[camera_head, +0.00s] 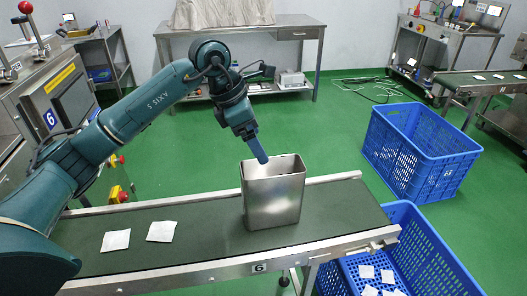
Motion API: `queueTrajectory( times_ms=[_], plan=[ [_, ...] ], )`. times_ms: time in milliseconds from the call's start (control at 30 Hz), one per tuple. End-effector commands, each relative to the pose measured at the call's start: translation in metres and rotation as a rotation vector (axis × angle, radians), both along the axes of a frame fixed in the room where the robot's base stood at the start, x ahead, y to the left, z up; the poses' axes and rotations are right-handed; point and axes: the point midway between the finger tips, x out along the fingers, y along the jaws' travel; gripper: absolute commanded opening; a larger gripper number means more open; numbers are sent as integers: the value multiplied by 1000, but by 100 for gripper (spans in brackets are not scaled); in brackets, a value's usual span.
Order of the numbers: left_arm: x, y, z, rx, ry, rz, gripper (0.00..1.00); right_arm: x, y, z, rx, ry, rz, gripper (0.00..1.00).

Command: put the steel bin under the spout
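The steel bin (273,200) is an upright, open-topped metal container on the green conveyor belt (205,232), right of the middle of the view. My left gripper (262,158) points down at the bin's rear rim, towards its left. Its blue fingers overlap one another from this angle, so their opening is unclear. I cannot tell whether they touch the rim. My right gripper is not in view. I cannot make out a spout.
Two white teabags (116,240) (161,231) lie on the belt left of the bin. A blue crate (440,255) with several teabags stands at the belt's right end. Another blue crate (418,155) is on the floor behind. A machine (52,100) stands at the left.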

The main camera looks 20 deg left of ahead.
Motion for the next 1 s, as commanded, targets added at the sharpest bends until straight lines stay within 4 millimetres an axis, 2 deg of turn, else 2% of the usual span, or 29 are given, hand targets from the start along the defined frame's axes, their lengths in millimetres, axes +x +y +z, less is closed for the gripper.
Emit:
queueTrajectory(
  times_ms=[100, 267, 367, 433, 500, 567, 600, 700, 767, 833, 933, 1000],
  plan=[
    [-2, 3, 9, 0, -1, 0, 87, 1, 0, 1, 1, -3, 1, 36],
    [-3, 3, 10, -2, 2, -1, 87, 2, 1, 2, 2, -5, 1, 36],
    [-9, -13, 0, -58, 22, -27, 87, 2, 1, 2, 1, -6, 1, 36],
    [-21, -42, -14, -166, 59, -62, 87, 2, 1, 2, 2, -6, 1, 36],
    [-42, -82, -29, -338, 123, -102, 87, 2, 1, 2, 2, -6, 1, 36],
    [-66, -120, -36, -531, 197, -120, 87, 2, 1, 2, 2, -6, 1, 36],
    [-83, -144, -36, -673, 256, -115, 87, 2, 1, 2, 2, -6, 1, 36],
    [-118, -186, -22, -1030, 422, -48, 87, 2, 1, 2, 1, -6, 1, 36],
    [-131, -199, -10, -1237, 530, 32, 87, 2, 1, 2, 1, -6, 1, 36],
    [-139, -203, 3, -1467, 665, 162, 87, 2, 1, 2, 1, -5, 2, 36],
    [-138, -193, 10, -1764, 864, 414, 87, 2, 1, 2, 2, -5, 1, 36],
    [-133, -176, 3, -1943, 1007, 635, 87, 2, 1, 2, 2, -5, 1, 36]
  ],
)
